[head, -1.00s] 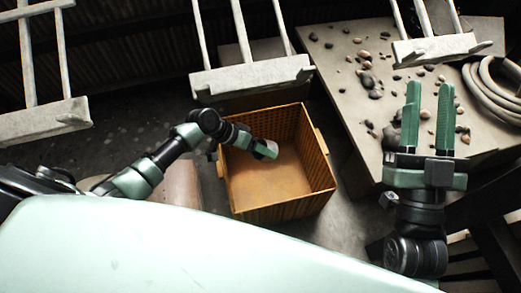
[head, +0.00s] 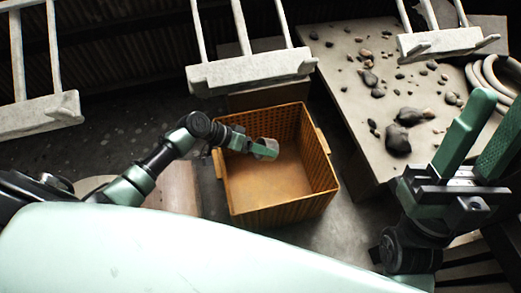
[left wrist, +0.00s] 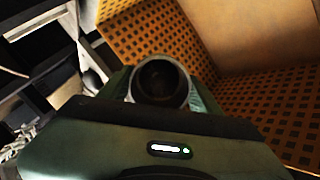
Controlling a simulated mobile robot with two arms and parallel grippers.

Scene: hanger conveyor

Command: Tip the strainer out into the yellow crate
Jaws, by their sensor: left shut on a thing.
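The yellow crate (head: 280,208), orange-yellow with a grid of holes, stands open on the floor in the middle of the head view. Its visible floor looks bare. My left gripper (head: 250,146) is shut on the strainer (head: 266,148), a small greyish round cup lying tilted over the inside of the crate. In the left wrist view, the round dark thing (left wrist: 160,82) between my fingers appears to be the strainer, with the crate wall (left wrist: 150,32) beyond it. Its contents cannot be made out. My right gripper (head: 484,140) is open and empty at the right.
Pale hangers (head: 250,72) hang above and behind the crate. A low platform (head: 345,110) on the right carries scattered stones (head: 398,138) and a coiled hose (head: 490,75).

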